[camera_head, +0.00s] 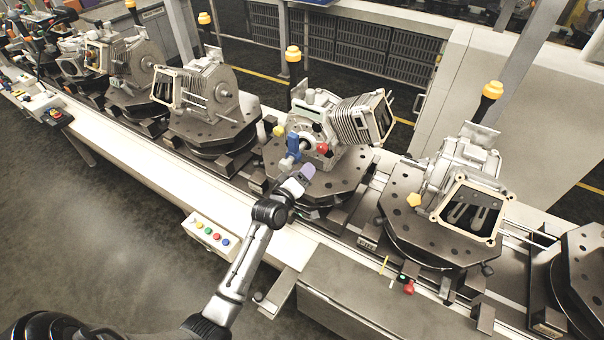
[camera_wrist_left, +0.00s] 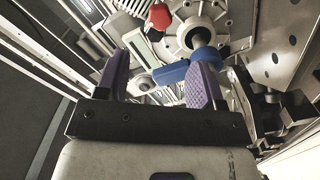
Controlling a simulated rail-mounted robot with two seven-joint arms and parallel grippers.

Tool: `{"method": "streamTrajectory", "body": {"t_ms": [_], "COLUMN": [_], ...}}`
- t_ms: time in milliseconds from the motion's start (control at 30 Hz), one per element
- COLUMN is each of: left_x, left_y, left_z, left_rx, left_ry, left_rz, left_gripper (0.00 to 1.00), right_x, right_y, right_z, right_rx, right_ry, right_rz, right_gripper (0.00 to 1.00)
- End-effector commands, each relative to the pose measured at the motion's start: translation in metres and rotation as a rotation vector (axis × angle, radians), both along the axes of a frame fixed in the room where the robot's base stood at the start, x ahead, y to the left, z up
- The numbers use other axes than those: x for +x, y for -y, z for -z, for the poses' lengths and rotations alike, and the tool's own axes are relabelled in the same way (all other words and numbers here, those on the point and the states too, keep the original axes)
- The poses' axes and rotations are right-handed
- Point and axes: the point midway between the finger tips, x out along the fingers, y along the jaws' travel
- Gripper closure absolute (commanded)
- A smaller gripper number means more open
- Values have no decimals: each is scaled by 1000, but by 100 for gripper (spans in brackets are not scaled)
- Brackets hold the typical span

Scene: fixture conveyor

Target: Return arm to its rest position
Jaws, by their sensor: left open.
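My left arm reaches up from the bottom of the head view to the near side of the middle machine housing (camera_head: 325,125). My left gripper (camera_head: 298,179) is at the near edge of that housing's round fixture plate (camera_head: 345,178), beside a blue part (camera_head: 293,146). In the left wrist view the purple-padded fingers of the gripper (camera_wrist_left: 160,82) stand apart. The blue part (camera_wrist_left: 172,74) lies beyond and between the fingers, close to the right one; I cannot tell whether they touch. A red knob (camera_wrist_left: 158,17) shows above it. My right gripper is not in view.
More housings on round plates stand along the conveyor, one at the right (camera_head: 455,180) and one at the left (camera_head: 205,90). Posts with yellow caps (camera_head: 293,54) rise behind them. A button box (camera_head: 211,233) is on the near rail, left of my arm. The floor (camera_head: 110,215) at left is clear.

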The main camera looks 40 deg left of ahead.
Motion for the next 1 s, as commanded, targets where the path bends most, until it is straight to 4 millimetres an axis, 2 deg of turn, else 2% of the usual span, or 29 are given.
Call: {"method": "streamTrajectory", "body": {"t_ms": [533, 633, 700, 767, 867, 1000], "left_x": [0, 1, -1, -6, -18, -39], "left_y": [0, 6, 12, 17, 31, 59], "left_z": [1, 16, 33, 38, 33, 9], "left_rx": [35, 101, 162, 233, 367, 557], "left_ry": [-13, -121, -242, -343, -488, -636], "left_rz": [2, 43, 91, 138, 223, 334], "left_gripper": [38, 38, 38, 38, 38, 38], "right_x": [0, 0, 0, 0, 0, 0], "right_y": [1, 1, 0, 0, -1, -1], "right_z": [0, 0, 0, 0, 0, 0], "right_rx": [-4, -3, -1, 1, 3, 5], "right_ry": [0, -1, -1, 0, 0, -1], "right_rz": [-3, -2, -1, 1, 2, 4], "right_gripper": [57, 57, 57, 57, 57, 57]}}
